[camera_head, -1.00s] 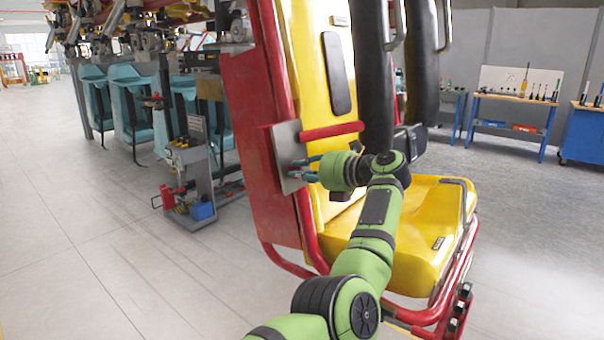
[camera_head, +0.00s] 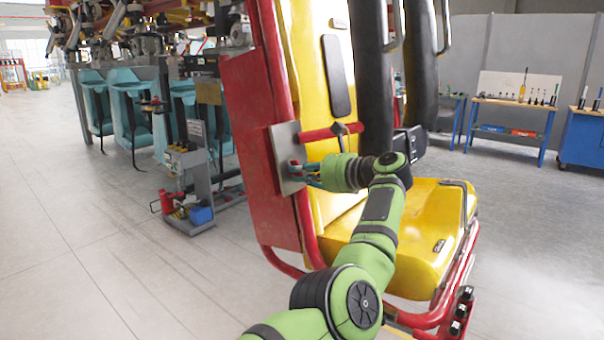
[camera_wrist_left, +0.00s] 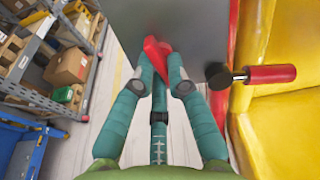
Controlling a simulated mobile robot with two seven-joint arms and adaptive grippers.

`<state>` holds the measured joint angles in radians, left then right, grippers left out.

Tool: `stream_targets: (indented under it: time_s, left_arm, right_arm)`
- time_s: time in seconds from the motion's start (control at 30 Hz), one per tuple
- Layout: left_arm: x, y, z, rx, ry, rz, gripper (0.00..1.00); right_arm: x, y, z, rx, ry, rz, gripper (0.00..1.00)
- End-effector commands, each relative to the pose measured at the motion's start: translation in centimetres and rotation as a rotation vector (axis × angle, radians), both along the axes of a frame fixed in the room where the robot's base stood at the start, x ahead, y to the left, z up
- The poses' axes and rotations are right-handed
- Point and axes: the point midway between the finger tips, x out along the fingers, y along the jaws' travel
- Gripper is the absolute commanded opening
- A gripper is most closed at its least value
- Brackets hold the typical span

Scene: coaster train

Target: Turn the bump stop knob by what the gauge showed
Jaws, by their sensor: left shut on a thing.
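The red bump stop knob (camera_wrist_left: 155,52) sits at the grey metal plate (camera_head: 283,148) on the red side of the yellow seat. My left gripper (camera_head: 294,172) is at the plate. In the left wrist view its teal fingers (camera_wrist_left: 160,66) close on the red knob from both sides. The fingers hide part of the knob, and its markings are too small to read. My right gripper does not show in either view.
A red handle (camera_head: 326,133) on a black pivot stands close above my left gripper; it also shows in the left wrist view (camera_wrist_left: 270,74). The yellow seat (camera_head: 425,230) lies to the right. Open floor (camera_head: 90,240) lies to the left.

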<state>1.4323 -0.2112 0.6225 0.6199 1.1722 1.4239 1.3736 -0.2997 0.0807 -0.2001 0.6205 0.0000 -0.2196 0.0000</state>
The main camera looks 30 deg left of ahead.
Motion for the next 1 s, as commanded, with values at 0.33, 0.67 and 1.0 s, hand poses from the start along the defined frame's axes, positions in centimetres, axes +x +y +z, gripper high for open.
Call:
stream_targets:
  time_s: [0.33,0.67,1.0]
  left_arm:
    - [0.3,-0.2,-0.1,-0.028,-0.318,0.076,0.0]
    - [0.5,-0.2,0.0,-0.051,-0.606,0.147,0.0]
    - [0.6,-0.2,-0.1,-0.067,-0.809,0.197,0.0]
  right_arm:
    - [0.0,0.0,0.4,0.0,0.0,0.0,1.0]
    - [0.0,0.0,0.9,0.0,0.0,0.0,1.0]
    - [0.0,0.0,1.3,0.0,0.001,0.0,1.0]
